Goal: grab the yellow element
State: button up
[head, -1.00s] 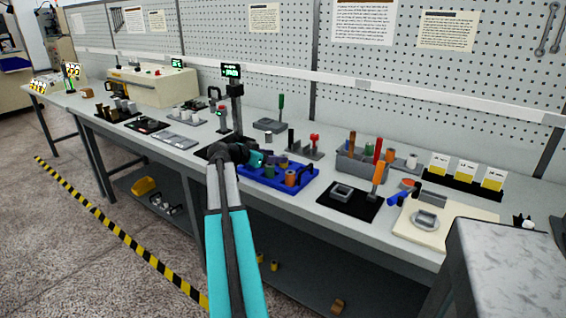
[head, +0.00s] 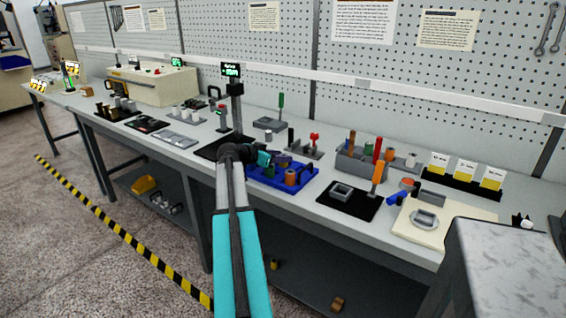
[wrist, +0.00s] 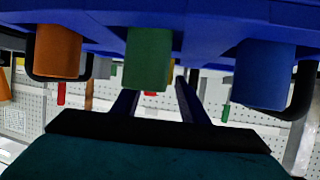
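The blue tray (head: 262,182) stands on the bench in the head view, with an orange cylinder (head: 291,177) and other small cylinders in it. In the wrist view, which looks upside down, the blue tray (wrist: 200,12) spans the top with an orange cylinder (wrist: 58,50), a green cylinder (wrist: 148,60) and a blue cylinder (wrist: 262,75). My gripper (wrist: 156,98) shows two dark fingers apart, with nothing visibly held between them. In the head view my gripper (head: 262,158) is at the tray's back left, partly hidden by my wrist.
A black mat (head: 350,208) with a grey block lies right of the tray. A grey bin (head: 362,165) with upright tools stands behind it. A post with a green display (head: 231,70) rises behind my wrist. A yellow bin (head: 145,185) sits on the lower shelf.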

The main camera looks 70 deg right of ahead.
jog(key=c, duration=0.8)
jog(key=shift+o, duration=0.2)
notch_tip(320, 180, up, 10)
jog(key=b, duration=0.1)
dwell(0.6)
